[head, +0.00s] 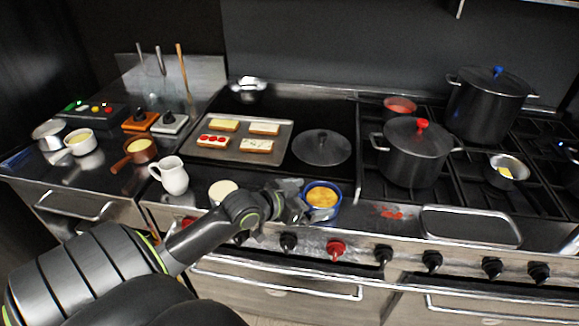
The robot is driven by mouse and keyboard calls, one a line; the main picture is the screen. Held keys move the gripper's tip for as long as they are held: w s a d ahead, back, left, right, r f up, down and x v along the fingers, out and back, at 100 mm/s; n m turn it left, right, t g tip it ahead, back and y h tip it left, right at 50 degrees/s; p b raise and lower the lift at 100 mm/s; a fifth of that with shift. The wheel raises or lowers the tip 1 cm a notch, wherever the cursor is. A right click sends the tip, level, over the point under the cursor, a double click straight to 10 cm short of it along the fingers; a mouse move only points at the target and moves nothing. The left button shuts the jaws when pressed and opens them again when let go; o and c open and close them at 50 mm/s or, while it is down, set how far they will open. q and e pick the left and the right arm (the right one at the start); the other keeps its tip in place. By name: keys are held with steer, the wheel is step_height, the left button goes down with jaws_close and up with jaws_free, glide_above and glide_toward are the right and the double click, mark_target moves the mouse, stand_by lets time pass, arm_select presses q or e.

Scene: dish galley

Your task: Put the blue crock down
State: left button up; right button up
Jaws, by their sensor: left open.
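The blue crock (334,208) has a blue outside and a yellow filling. It appears upright on the front strip of the stove top, just right of my left gripper. My left gripper (302,205) is open, with its fingers at the crock's left side. I cannot tell whether a finger touches the crock. Part of the crock's left side is hidden by the gripper. My right gripper is not in view.
A white pitcher (174,176) and a cream-topped bowl (222,190) stand to the left. Behind are a tray of toasts (283,154) and a dark round lid (321,147). A black pot with a red knob (411,160) stands on the burners at right.

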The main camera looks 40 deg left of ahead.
arm_select(q)
steer(key=p+v, duration=0.1)
steer(key=v, duration=0.7)
stand_by(0.4)
steer(key=s+d+f+n+g+y, duration=0.25)
steer(key=s+f+g, duration=0.3)
steer(key=s, duration=0.45)
steer(key=s+d+f+n+g+y, duration=0.1)
steer(key=s+d+f+g+y, duration=0.2)
steer(key=s+f, duration=0.55)
step_height(320, 180, down, 23)
steer(key=a+g+h, duration=0.1)
steer(key=a+g, duration=0.1)
steer(key=s+d+f+g, duration=0.1)
steer(key=s+f, duration=1.5)
steer(key=shift+d, duration=0.15)
